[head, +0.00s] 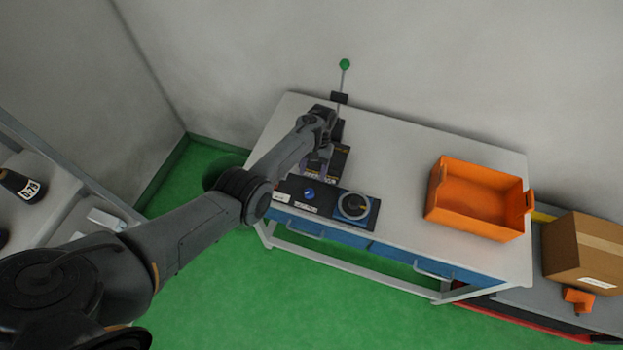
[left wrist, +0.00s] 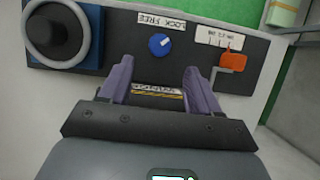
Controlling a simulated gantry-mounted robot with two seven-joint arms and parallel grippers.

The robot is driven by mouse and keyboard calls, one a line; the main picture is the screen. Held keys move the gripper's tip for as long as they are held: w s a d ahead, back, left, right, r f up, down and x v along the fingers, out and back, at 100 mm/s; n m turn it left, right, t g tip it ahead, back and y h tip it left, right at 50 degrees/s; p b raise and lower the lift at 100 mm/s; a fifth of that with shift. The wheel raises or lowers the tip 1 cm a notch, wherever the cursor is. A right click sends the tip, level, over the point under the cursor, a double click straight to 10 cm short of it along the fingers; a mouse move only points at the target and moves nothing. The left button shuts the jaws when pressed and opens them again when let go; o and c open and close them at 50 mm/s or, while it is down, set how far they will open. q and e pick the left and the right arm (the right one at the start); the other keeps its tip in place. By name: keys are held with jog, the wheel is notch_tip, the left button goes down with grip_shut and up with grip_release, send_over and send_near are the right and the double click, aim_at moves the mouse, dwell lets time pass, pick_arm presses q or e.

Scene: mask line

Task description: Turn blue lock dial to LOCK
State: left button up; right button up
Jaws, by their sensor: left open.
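The blue lock dial (head: 309,194) sits on a dark panel at the front left of the workbench. In the left wrist view the dial (left wrist: 159,44) has a pale mark pointing to the upper right, beside a white LOCK/FREE label (left wrist: 161,20) that appears upside down. My left gripper (head: 318,168) is just behind the dial in the head view. In the left wrist view the left gripper (left wrist: 156,75) has its two purple fingers apart and empty, with the dial beyond the fingertips. My right gripper is not in view.
A large round knob (head: 353,206) on a blue base is right of the dial. An orange lever (left wrist: 232,64) is on the panel's other side. A green-tipped rod (head: 344,64) rises behind. An orange bin (head: 437,207) stands on the bench's right, with clear top between.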

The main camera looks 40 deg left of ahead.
pick_arm(q)
jog(key=shift+v, duration=1.15)
jog(key=s+d+f+m+t+y, duration=0.1)
jog(key=s+f+m+t+y, duration=0.25)
jog(key=s, duration=0.75)
jog(key=s+d+r+t, duration=0.2)
jog(key=s+d, duration=0.3)
jog(key=s, duration=0.4)
jog(key=s+d+r+m+t+h, duration=0.2)
jog(key=s+d+r+m, duration=0.1)
jog(key=s+d+r, duration=0.5)
jog(key=w+a+r+p+v, duration=0.1)
jog(key=w+p+v, duration=0.2)
jog(key=p+v, duration=1.2)
jog(key=shift+r, duration=0.9)
jog(key=shift+a+n, duration=0.1)
jog(key=shift+n, duration=0.15)
